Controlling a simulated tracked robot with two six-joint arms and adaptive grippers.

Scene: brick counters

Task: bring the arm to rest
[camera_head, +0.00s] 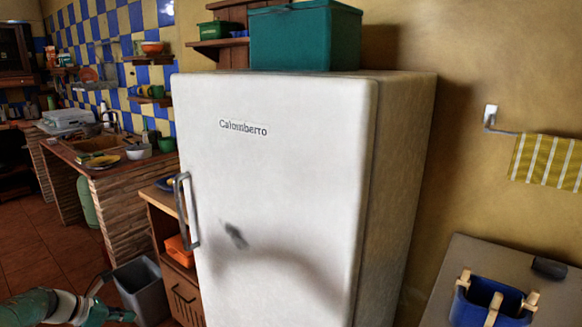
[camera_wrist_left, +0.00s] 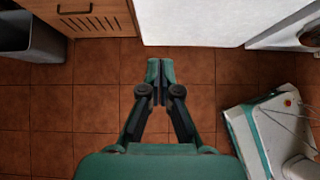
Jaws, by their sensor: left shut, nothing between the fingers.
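My left gripper (camera_head: 126,315) shows at the lower left of the head view, low in front of the counters and beside the grey bin. In the left wrist view its two fingers (camera_wrist_left: 160,70) are together with nothing between them, above the tiled floor. The white fridge (camera_head: 285,190) fills the middle of the head view, with its door closed. Its lower edge shows at the top of the left wrist view (camera_wrist_left: 195,22). My right gripper is in neither view.
A grey open bin (camera_head: 142,290) stands near my left gripper and shows in the wrist view (camera_wrist_left: 30,42). A wooden drawer cabinet (camera_wrist_left: 85,18) is beside the fridge. A blue caddy (camera_head: 478,305) is at the lower right. The tiled floor (camera_wrist_left: 70,110) beneath the fingers is clear.

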